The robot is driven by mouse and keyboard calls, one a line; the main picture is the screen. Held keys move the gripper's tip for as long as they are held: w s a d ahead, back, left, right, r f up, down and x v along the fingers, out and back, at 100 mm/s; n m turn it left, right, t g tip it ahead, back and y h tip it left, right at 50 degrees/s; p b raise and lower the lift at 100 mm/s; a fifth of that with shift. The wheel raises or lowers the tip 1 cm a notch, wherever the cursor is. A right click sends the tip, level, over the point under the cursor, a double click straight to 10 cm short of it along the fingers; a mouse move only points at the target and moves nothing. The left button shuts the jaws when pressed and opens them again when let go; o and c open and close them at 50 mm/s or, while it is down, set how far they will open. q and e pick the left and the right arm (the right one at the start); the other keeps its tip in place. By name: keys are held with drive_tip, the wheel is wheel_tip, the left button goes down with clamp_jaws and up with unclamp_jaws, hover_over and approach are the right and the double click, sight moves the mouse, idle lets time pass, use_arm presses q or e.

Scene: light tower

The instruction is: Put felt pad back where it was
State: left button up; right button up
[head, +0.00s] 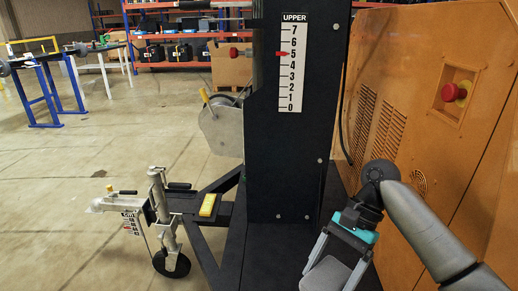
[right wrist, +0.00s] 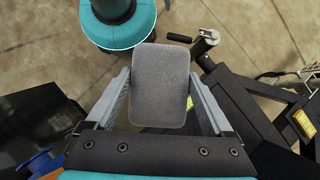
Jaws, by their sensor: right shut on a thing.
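The felt pad is a flat grey rounded rectangle. In the right wrist view the felt pad (right wrist: 160,85) lies between the two grey fingers of my right gripper (right wrist: 160,98), which is shut on its side edges. In the head view the right gripper (head: 336,262) comes in from the right, low beside the black mast, and the grey felt pad (head: 326,276) shows between its fingers, cut by the lower edge. The pad is held clear of the floor. I cannot tell which spot it came from. My left gripper is not in view.
The black mast (head: 275,150) carries an UPPER scale (head: 290,65) with a red pointer near 5. An orange cabinet (head: 440,130) with a red button stands right. A tow jack with wheel (head: 172,263) and a yellow block (head: 207,205) are left. Open floor lies further left.

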drive_tip(key=s+a+r+n+g+h, duration=0.1)
drive_tip(key=a+r+n+h, duration=0.1)
drive_tip(key=r+n, duration=0.3)
drive_tip(key=s+a+r+n+g+h, duration=0.1)
drive_tip(key=s+a+r+n+h, duration=0.1)
drive_tip(key=r, duration=0.8)
drive_tip(key=a+n+h, duration=0.1)
drive_tip(key=a+n, duration=0.1)
drive_tip(key=n, duration=0.1)
drive_tip(key=shift+s+a, duration=0.1)
